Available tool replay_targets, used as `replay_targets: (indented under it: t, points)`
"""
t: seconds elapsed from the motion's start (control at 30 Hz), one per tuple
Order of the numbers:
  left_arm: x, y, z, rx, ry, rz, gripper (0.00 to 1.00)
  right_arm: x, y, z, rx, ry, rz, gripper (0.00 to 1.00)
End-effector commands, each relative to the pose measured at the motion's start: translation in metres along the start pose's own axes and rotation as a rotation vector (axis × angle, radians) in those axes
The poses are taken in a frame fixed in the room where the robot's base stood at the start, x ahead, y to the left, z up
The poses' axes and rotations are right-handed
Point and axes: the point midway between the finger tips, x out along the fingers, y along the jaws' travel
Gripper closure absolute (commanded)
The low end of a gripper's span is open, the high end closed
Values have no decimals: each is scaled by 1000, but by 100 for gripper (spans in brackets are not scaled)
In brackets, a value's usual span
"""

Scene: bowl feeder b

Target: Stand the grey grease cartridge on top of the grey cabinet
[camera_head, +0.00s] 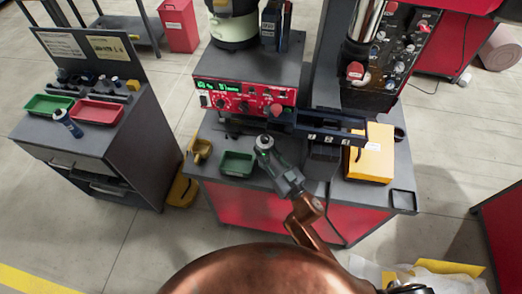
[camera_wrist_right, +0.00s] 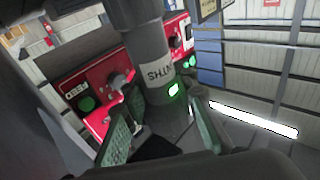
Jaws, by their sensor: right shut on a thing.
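The grey grease cartridge (camera_head: 264,142) is in my right gripper (camera_head: 272,161), seen from above in the head view, in front of the red control panel. In the right wrist view it is a grey cylinder (camera_wrist_right: 147,50) with a pale label, partly cut off by the picture's top. The green pads of my right gripper (camera_wrist_right: 158,128) stand on either side of its lower part. The grey cabinet (camera_head: 132,140) stands at the left, with drawers in front and a back panel. My left gripper is not in view.
On the cabinet top are a green tray (camera_head: 49,104), a red tray (camera_head: 98,112), a blue bottle (camera_head: 68,123) and small dark items. The red-fronted bench holds a green bin (camera_head: 237,163), a yellow box (camera_head: 371,162) and the control panel (camera_head: 243,98).

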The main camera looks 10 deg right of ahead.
Motion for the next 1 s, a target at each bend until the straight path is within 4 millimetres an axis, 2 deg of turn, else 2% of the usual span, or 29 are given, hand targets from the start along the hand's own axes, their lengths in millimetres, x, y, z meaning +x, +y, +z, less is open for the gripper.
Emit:
replay_targets:
  t: [0.1,0.2,0.33,0.5,0.9,0.93,1.0]
  points:
    - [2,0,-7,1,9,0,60,18,-1,2,1,2,-1,100]
    - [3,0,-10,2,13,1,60,24,-1,3,2,1,-1,100]
    - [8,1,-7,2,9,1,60,23,0,14,2,-1,0,100]
    - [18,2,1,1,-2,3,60,20,0,38,3,-2,1,100]
    - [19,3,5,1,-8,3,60,19,-1,41,2,1,-1,100]
    - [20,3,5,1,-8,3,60,18,0,42,2,-1,0,74]
    - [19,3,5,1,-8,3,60,19,-1,42,1,0,-1,69]
